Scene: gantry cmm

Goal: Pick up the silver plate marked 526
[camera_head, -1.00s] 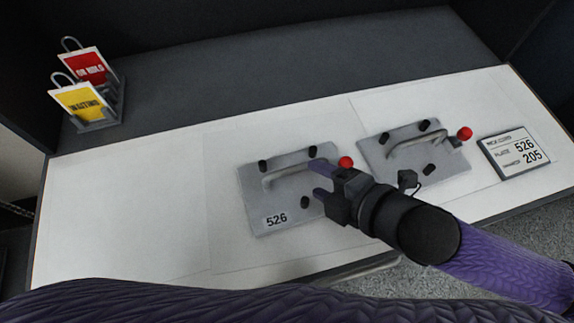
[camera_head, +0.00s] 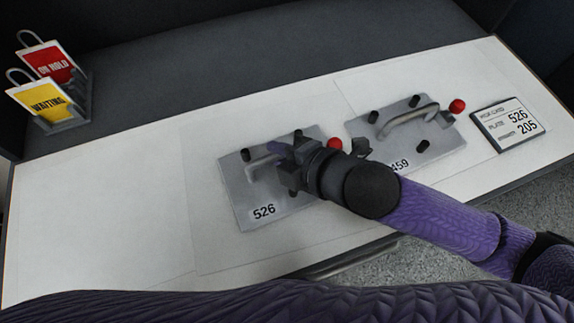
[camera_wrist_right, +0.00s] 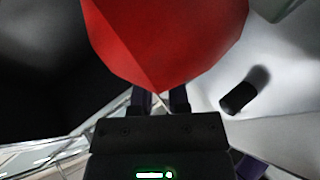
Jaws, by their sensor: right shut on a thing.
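The silver plate marked 526 (camera_head: 241,200) lies flat on the white bench top in the head view, its label at the near left corner. Its bar handle (camera_head: 256,168) is partly hidden by my right gripper (camera_head: 277,152), which is shut on it. A red ball (camera_head: 334,144) shows at the plate's far right, beside the gripper. In the right wrist view, a large red ball (camera_wrist_right: 165,40) covers much of the picture and hides most of the grip. My left gripper is not in view.
A second silver plate marked 459 (camera_head: 437,148), with its own handle and red ball (camera_head: 457,106), lies to the right. A card reading plate 526 (camera_head: 508,124) lies farther right. A rack with yellow and red tags (camera_head: 68,118) stands at the left. The bench's left part is clear.

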